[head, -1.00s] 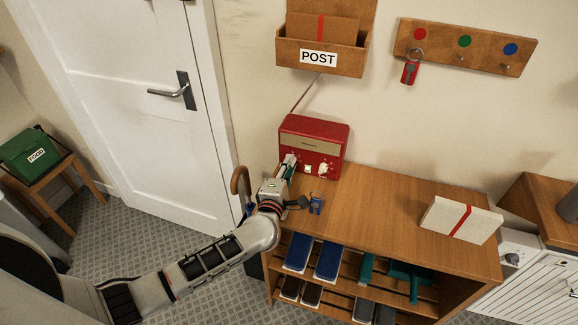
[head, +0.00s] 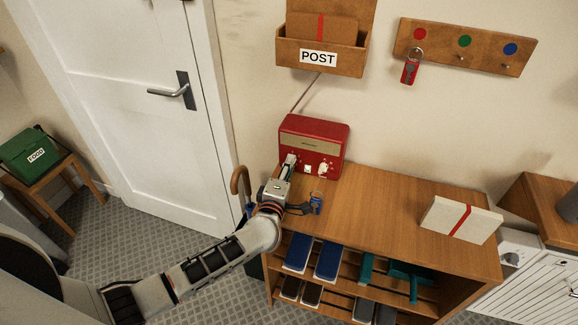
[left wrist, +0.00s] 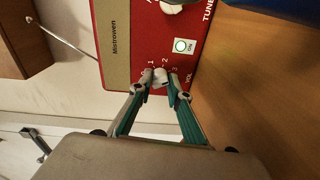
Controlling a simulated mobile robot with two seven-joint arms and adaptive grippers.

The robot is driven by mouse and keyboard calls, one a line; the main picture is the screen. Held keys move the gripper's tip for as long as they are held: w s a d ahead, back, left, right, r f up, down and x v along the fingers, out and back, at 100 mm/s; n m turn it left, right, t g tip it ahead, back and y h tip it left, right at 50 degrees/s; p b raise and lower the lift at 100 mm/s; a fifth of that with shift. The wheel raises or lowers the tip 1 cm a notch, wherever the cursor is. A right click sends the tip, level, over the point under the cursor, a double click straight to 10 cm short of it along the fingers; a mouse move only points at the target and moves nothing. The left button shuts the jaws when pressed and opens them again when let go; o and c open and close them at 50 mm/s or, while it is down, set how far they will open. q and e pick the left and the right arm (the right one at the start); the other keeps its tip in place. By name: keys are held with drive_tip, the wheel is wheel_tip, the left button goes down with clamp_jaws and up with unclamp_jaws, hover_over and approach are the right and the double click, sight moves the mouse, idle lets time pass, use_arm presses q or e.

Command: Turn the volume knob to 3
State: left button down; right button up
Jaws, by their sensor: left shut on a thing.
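The red radio (head: 318,136) stands at the back left of the wooden cabinet, against the wall. The pale volume knob (left wrist: 160,75) sits beside these numbers, between my left fingertips. My left gripper (head: 291,160) reaches the radio's front left and is shut on this knob (left wrist: 159,80). The fingers partly cover the knob, so I cannot tell which number it points to. My right gripper is not in view.
A small blue object (head: 316,204) stands on the cabinet top (head: 370,200) close to my left wrist. A white parcel with a red ribbon (head: 461,219) lies at the right. The top between them is clear. A POST box (head: 290,57) hangs above the radio.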

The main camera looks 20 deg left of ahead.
use_arm(q)
drive_tip(key=c, duration=1.9)
unclamp_jaws()
drive_tip(key=s, duration=1.2)
drive_tip(key=shift+d+r, duration=0.25)
drive_tip(key=shift+r, duration=0.05)
